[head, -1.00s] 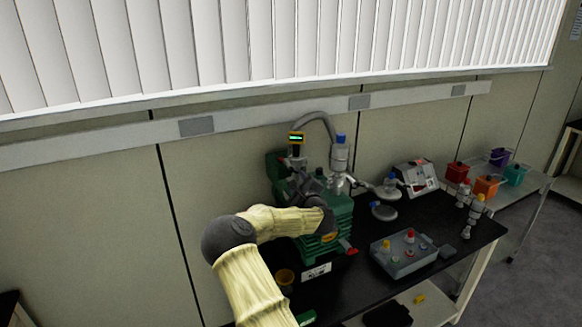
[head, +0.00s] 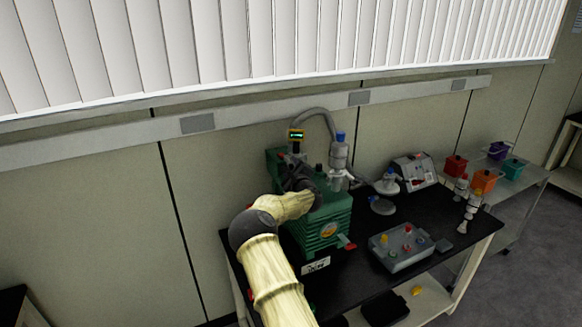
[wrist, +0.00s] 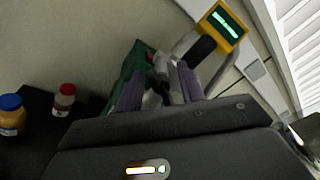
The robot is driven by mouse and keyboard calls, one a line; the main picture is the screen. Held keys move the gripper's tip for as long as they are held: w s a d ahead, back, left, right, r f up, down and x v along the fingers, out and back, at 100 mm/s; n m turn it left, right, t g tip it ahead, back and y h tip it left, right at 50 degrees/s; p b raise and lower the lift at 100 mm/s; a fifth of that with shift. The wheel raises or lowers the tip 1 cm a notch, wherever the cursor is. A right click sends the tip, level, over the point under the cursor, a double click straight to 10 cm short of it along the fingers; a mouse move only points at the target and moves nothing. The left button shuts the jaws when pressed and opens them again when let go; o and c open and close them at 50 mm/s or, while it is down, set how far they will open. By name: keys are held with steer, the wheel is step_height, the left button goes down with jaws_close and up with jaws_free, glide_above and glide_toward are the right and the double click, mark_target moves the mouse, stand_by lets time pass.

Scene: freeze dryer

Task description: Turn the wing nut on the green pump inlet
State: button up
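The green pump (head: 322,228) stands on the black bench in the head view. Its top rear, with the inlet fittings, is partly covered by my arm. My gripper (head: 297,176) is at the upper part of the pump, its fingertips not clear there. In the wrist view my gripper (wrist: 158,78) has its two grey fingers apart, pointing at the pump's green body (wrist: 128,72). A grey metal fitting (wrist: 160,66) shows between and just beyond the fingertips. I cannot make out the wing nut's wings or whether a finger touches it.
A gauge with a lit green display (head: 297,135) and a grey hose (head: 318,115) rise close to my gripper. A blue-capped grey trap (head: 340,155) stands to the right. Jars (wrist: 12,115) show left in the wrist view.

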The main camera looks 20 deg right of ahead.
steer(key=shift+s+d, duration=0.1)
steer(key=shift+s, duration=0.1)
steer(key=shift+c, duration=1.3)
steer(key=shift+r, duration=0.1)
jaws_close()
steer(key=shift+m+b, duration=0.3)
steer(key=shift+b, duration=0.65)
